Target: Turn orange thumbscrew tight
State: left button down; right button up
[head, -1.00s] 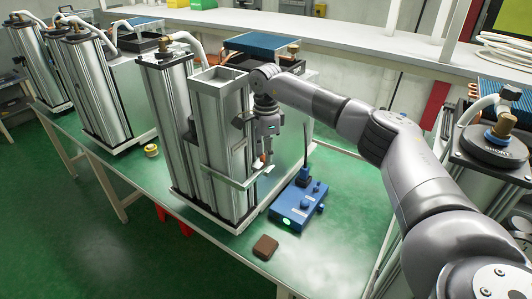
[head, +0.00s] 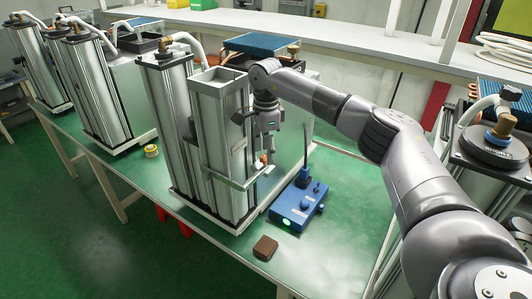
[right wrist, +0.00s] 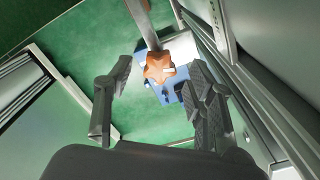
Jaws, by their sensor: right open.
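The orange thumbscrew (right wrist: 160,68) is a lobed knob at the end of a metal bar. In the right wrist view it sits between and just beyond the two open fingers of my right gripper (right wrist: 158,92). A gap shows between the knob and each finger. In the head view the thumbscrew (head: 262,159) is a small orange spot on the metal clamp bar (head: 238,178) around the front column (head: 222,130). My right gripper (head: 267,148) points down beside the column, at the thumbscrew. My left gripper is not in view.
A blue control box (head: 298,205) with a green light and an upright rod stands right of the column. A brown block (head: 265,247) lies near the table's front edge. More columns (head: 95,90) stand left. A yellow tape roll (head: 151,150) lies between them.

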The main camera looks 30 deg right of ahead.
notch_tip(320, 180, up, 11)
dwell(0.3)
jog(key=shift+f, duration=0.15)
